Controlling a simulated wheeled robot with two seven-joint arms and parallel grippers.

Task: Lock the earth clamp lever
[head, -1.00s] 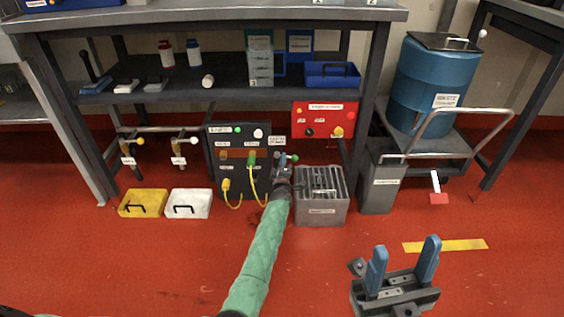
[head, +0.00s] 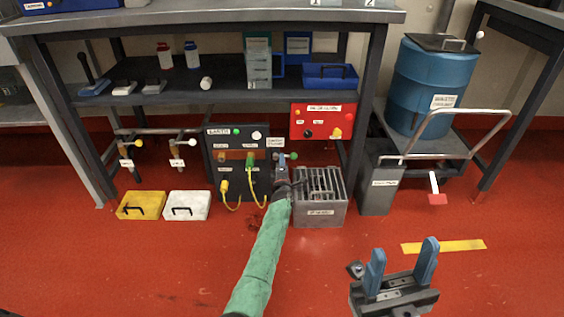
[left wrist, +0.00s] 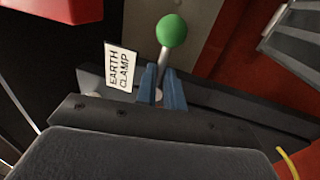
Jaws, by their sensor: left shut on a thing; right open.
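The earth clamp lever (left wrist: 171,33) has a green ball knob on a metal rod, beside a white "EARTH CLAMP" label (left wrist: 118,68). In the left wrist view the rod stands tilted between the blue fingers of my left gripper (left wrist: 162,88), which is shut on it below the knob. In the head view my left gripper (head: 282,165) is at the right side of the black earth panel (head: 215,160), and its arm hides part of the clamp. My right gripper (head: 401,270) is open and empty over the floor at the lower right.
A grey slotted crate (head: 320,212) stands just right of my left gripper. A red panel (head: 323,122) is above it. Yellow cables (head: 251,190) hang at the panel's front. Yellow (head: 141,207) and white (head: 187,207) trays lie on the floor at left. A blue drum (head: 430,90) stands on a cart.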

